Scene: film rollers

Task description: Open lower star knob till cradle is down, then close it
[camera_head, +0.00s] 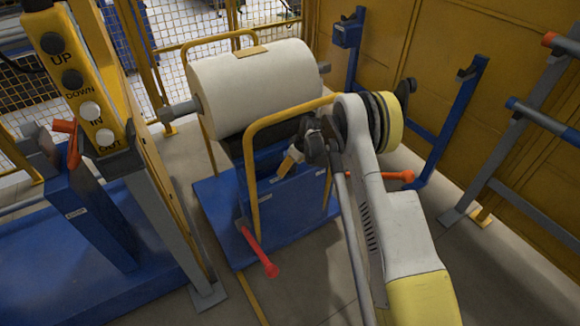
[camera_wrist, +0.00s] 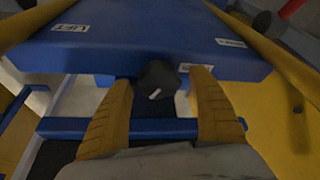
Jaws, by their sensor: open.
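A black star knob (camera_wrist: 157,76) with a small white mark sits at the edge of the blue cart panel (camera_wrist: 150,40) in the wrist view. My gripper (camera_wrist: 161,84) is open, with one yellow finger on each side of the knob. I see gaps between the fingers and the knob. In the head view my gripper (camera_head: 291,160) is at the near side of the blue cart (camera_head: 292,203); the knob is hidden there. The white film roll (camera_head: 255,88) rests on the cart, over the dark cradle (camera_head: 272,136), which is mostly covered.
A yellow handrail (camera_head: 252,172) stands close by my gripper. Red-tipped handles (camera_head: 258,252) stick out from the cart. A yellow column with UP, DOWN, IN and OUT buttons (camera_head: 83,88) and a blue machine (camera_head: 92,225) stand at left. Blue brackets (camera_head: 450,125) line the right wall.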

